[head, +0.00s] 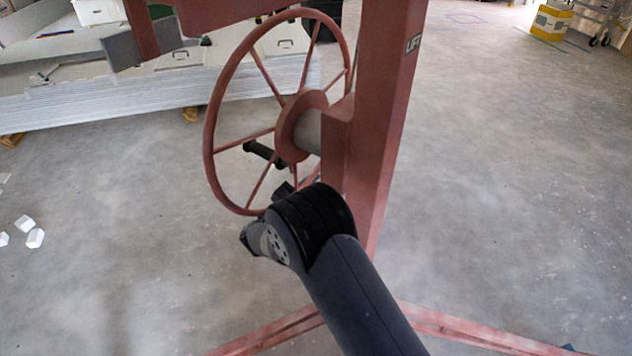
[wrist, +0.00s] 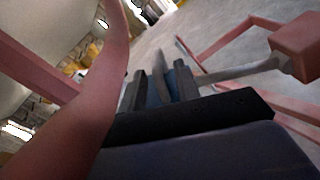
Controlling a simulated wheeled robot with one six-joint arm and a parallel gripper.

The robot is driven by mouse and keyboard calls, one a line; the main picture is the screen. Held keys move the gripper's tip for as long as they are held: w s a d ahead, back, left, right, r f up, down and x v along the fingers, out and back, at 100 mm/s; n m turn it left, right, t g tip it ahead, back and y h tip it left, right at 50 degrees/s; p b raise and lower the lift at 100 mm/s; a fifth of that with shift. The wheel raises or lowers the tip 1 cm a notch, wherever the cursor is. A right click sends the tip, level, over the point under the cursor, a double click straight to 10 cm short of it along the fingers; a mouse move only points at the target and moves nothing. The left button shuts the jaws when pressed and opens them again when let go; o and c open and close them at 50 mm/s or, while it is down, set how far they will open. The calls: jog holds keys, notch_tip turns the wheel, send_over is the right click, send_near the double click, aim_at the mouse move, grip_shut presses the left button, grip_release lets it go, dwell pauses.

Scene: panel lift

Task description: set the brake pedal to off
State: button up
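In the wrist view a grey bar (wrist: 240,71), which looks like the brake pedal's lever, runs left from a red block toward my gripper (wrist: 164,88). My fingers point away from the camera near the bar's left end. A bluish-grey surface shows between them; I cannot tell whether it is part of the pedal or whether they touch it. In the head view my arm hides the pedal and the fingertips. I cannot read the pedal's setting.
The red handwheel (head: 212,110) with a dark crank handle (head: 262,152) stands close above my wrist. The red lift post (head: 385,100) rises to its right. Red floor legs (head: 455,325) spread below. White panels (head: 150,103) lie at the back left. Open floor lies right.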

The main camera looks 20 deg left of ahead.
jog(key=p+v, duration=0.2)
jog(key=v, duration=0.7)
jog(key=shift+w, duration=0.1)
jog(key=b+x, duration=0.3)
jog(key=x, duration=0.7)
jog(key=shift+w+d, duration=0.15)
jog(key=shift+w, duration=0.25)
jog(key=shift+f, duration=0.2)
